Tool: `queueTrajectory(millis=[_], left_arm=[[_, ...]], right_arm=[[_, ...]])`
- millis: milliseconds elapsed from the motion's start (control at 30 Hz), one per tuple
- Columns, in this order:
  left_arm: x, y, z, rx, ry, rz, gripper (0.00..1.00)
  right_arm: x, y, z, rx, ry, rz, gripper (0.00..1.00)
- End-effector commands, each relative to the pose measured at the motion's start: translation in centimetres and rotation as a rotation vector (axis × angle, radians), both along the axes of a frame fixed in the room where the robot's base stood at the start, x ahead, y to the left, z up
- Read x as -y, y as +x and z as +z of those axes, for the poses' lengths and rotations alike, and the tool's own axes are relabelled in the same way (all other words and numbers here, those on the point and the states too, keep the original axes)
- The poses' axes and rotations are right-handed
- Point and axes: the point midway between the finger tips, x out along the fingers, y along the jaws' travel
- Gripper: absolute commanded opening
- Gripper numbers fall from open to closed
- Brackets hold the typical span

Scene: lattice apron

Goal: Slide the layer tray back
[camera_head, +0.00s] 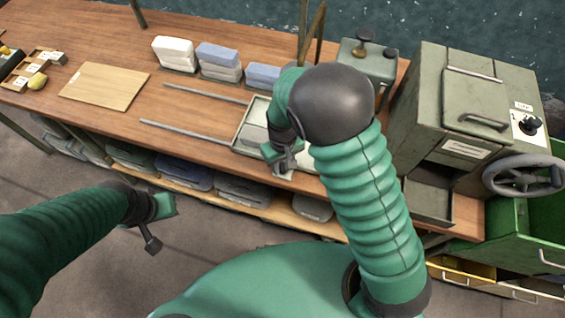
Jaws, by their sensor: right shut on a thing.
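The layer tray (238,139) is a pale grey-green shallow tray on the wooden bench, at the right end of two metal rails (186,132). A light grey block lies in it. My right gripper (285,168) is at the tray's front edge, close to the bench's front edge, and is shut on the tray. My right forearm and wrist hide the tray's right and back parts. My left gripper (153,226) hangs in front of the bench, apart from everything; its jaw opening is unclear.
Stacks of white and blue folded pads (218,58) stand behind the rails. A wooden board (104,86) lies at left. A grey-green machine (460,110) with a handwheel (523,175) stands at right.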

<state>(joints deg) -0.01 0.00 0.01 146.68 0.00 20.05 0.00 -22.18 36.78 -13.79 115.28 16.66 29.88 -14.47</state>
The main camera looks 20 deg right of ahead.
Motion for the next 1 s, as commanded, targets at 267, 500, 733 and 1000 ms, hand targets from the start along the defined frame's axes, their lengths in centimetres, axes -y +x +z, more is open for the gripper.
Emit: queueTrajectory(millis=[267, 500, 733, 1000], left_arm=[[0.0, 0.0, 0.0, 0.000, 0.000, 0.000, 0.00], [0.0, 0.0, 0.0, 0.000, 0.000, 0.000, 0.00], [0.0, 0.0, 0.1, 0.000, 0.000, 0.000, 0.00], [0.0, 0.0, 0.8, 0.000, 0.000, 0.000, 0.00]], right_arm=[[0.0, 0.3, 0.2, 0.007, 0.001, -0.002, 0.00], [0.0, 0.3, 0.2, 0.009, 0.002, -0.002, 0.00], [-0.2, 0.5, 0.3, 0.010, 0.001, -0.001, 0.00], [-2.3, 1.9, 0.4, 0.011, 0.002, 0.002, 0.00]])
